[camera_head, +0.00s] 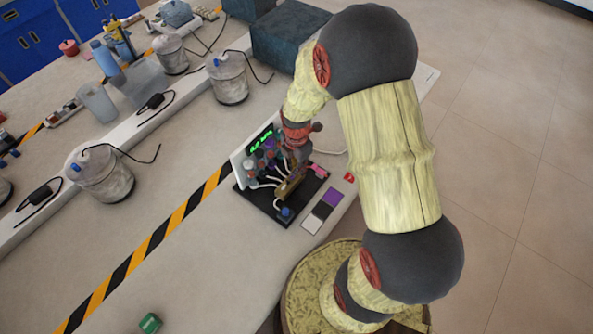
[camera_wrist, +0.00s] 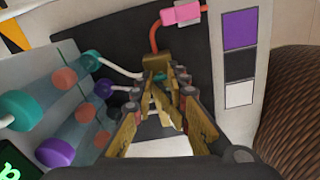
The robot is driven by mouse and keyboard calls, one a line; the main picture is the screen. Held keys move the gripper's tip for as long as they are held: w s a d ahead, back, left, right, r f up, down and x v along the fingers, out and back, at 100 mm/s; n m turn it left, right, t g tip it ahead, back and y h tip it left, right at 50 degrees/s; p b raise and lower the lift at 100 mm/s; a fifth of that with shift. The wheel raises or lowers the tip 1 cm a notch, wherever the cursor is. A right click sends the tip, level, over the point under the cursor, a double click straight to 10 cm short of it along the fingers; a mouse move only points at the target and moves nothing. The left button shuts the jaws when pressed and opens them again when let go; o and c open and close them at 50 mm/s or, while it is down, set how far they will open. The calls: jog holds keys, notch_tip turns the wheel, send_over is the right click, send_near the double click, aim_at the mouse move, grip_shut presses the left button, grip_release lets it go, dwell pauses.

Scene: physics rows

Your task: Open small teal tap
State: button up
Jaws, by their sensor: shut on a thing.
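A small teal round knob (camera_wrist: 91,60) sits at the end of a tube on the panel, left of my gripper in the wrist view. A larger teal knob (camera_wrist: 20,110) is nearer, at the left edge. I cannot tell for sure which of these is the small teal tap. My gripper (camera_wrist: 168,88) points down over the black board (camera_wrist: 82,38), its gold fingers close together at a brass-coloured part (camera_wrist: 154,62). The fingers hide most of what is between them. In the head view my gripper (camera_head: 292,184) is at the board's right half.
Purple knobs (camera_wrist: 55,152) and red ones stand close on the left. A pink block (camera_wrist: 182,13) with an orange tube is behind the fingers. A purple, black and white card (camera_head: 323,205) lies right of the board. Several clear jars (camera_head: 228,80) stand farther left.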

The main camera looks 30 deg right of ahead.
jog(key=n, duration=0.4)
jog(key=shift+n+p, duration=0.3)
jog(key=shift+c, duration=0.4)
jog(key=shift+n, duration=0.3)
jog(key=shift+o, duration=1.1)
jog(key=shift+s, duration=0.1)
jog(key=shift+c, duration=0.2)
jog(key=shift+r, duration=0.1)
jog(key=shift+r+p, duration=2.6)
jog(key=shift+r, duration=0.85)
